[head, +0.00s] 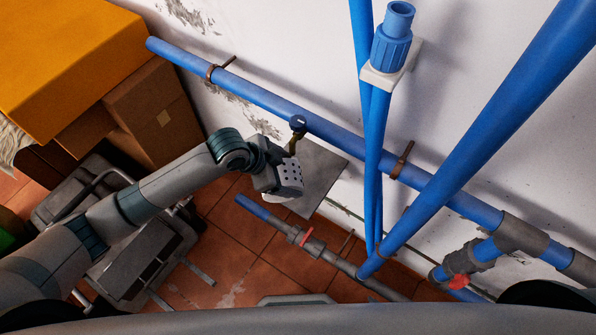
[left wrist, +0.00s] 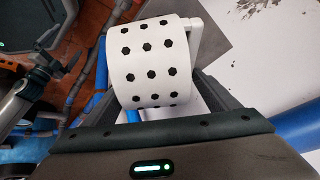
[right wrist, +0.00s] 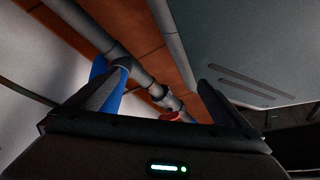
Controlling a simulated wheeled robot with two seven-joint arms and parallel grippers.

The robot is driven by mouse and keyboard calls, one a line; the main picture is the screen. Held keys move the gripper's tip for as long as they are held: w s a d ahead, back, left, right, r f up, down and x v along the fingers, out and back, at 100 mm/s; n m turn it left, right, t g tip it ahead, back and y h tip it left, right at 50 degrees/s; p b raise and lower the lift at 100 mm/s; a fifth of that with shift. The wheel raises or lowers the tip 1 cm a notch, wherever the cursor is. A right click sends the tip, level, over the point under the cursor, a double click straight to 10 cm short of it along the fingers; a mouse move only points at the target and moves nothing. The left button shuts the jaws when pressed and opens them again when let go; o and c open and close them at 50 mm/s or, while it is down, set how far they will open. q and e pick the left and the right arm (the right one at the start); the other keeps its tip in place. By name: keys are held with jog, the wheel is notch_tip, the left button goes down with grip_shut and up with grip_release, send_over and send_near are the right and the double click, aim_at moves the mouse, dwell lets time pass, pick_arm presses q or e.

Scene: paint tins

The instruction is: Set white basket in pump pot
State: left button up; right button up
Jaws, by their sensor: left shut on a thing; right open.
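The white basket (head: 290,178), a round white piece with rows of black holes, is in my left gripper (head: 276,180) near the wall. In the left wrist view the basket (left wrist: 150,62) fills the space between the fingers, with a white handle-like bar at its right. My left gripper is shut on it. I cannot tell for certain which thing is the pump pot; a blue ribbed, open-topped fitting (head: 392,45) on a white plate stands apart at upper right. My right gripper (right wrist: 160,98) is open and empty in its wrist view; the head view does not show it.
A long blue pipe (head: 255,95) runs along the wall, and thick blue pipes (head: 480,130) slant across the right. A grey plate (head: 318,178) lies behind the basket. Cardboard boxes (head: 145,110) and a grey folding frame (head: 150,255) stand at left. Tiled floor (head: 235,245) shows between.

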pick_arm(q)
jog(key=shift+s+a+f, duration=0.1)
jog(key=shift+s+a, duration=0.15)
jog(key=shift+a, duration=0.35)
jog(key=shift+s+a, duration=0.25)
jog(key=shift+a, duration=0.35)
jog(key=s+a+b, duration=0.2)
jog(key=s+a, duration=0.3)
jog(key=a, duration=0.6)
jog(key=shift+s+b, duration=0.25)
jog(key=shift+b, duration=0.1)
pick_arm(e)
jog(key=w+a+r+t, duration=0.2)
jog(key=w+a+r, duration=0.1)
jog(key=w, duration=0.5)
jog(key=shift+w+a+r+y, duration=0.2)
jog(key=shift+w+y, duration=0.1)
jog(key=shift+y, duration=0.1)
pick_arm(q)
jog(key=shift+w+r, duration=0.1)
jog(key=shift+r, duration=0.15)
pick_arm(e)
jog(key=shift+s+d, duration=0.1)
